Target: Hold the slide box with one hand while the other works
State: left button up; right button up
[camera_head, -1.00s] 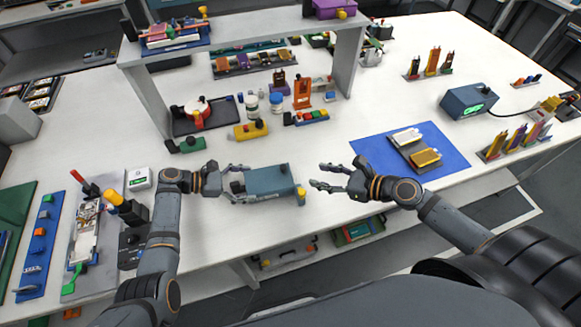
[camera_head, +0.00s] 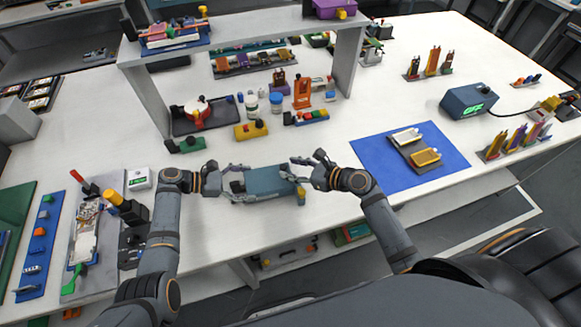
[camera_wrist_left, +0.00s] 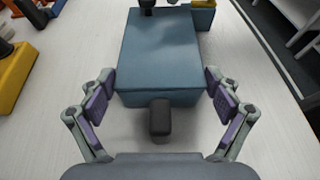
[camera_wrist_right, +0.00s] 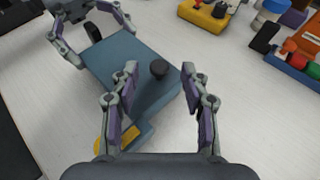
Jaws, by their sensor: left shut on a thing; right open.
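The slide box (camera_head: 268,181) is a blue-grey block on the white table, in front of me. My left gripper (camera_head: 236,182) is shut on its left end; in the left wrist view its fingers lie along both sides of the box (camera_wrist_left: 160,50), with a black knob (camera_wrist_left: 160,118) between them. My right gripper (camera_head: 298,174) is open at the box's right end. In the right wrist view its fingers (camera_wrist_right: 165,85) stand apart, with a black knob (camera_wrist_right: 158,68) on the box just ahead between them. A yellow piece (camera_head: 301,194) shows at the box's right end.
A blue mat (camera_head: 440,174) with two small trays is to the right. A shelf (camera_head: 148,98) stands at the back. The table's front edge is close to the box.

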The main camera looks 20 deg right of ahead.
jog(key=shift+w+a+f, duration=0.15)
jog(key=shift+w+a, duration=0.2)
jog(key=shift+c, duration=0.3)
grip_shut()
